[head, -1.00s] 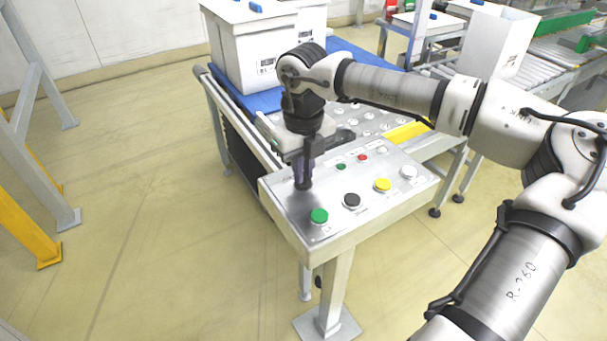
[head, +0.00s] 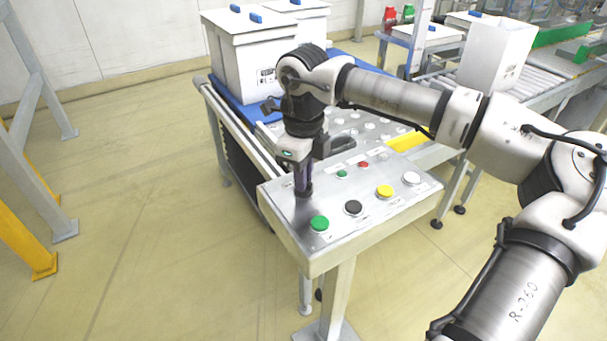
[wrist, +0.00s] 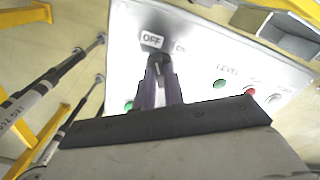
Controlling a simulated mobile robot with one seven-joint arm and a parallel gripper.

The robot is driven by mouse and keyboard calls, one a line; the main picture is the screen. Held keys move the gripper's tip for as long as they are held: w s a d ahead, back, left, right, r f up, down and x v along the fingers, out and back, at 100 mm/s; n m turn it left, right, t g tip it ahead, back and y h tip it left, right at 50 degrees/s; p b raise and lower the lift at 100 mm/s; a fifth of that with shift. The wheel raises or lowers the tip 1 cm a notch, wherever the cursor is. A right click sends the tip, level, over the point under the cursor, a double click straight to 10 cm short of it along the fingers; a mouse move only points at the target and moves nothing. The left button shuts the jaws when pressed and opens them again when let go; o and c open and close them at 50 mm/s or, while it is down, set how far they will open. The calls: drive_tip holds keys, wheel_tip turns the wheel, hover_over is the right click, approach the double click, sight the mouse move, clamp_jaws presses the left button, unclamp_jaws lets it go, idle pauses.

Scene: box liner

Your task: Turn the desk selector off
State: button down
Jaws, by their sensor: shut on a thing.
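The desk selector is a small black knob (wrist: 160,60) on the grey metal control desk (head: 280,205). In the wrist view an "OFF" label (wrist: 152,39) lies just beyond it, slightly left, and an "ON" label (wrist: 181,47) to its right, partly cut by glare. My gripper (head: 303,188) points down at the left part of the desk. Its two dark fingers (wrist: 160,85) are shut on the knob, one on each side. The fingers hide part of the knob, and I cannot tell exactly which label it points to.
Green (head: 319,223), black (head: 353,208), yellow (head: 385,191) and white (head: 411,178) buttons line the desk's front. Smaller green (head: 342,174) and red (head: 363,164) ones sit behind. White lidded boxes (head: 250,60) stand on the blue-topped table beyond. Floor at left is open.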

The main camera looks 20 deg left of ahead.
drive_tip(key=c, duration=1.5)
unclamp_jaws()
wheel_tip(320, 180, up, 14)
drive_tip(key=shift+f+b, duration=0.1)
drive_tip(key=shift+b, duration=0.3)
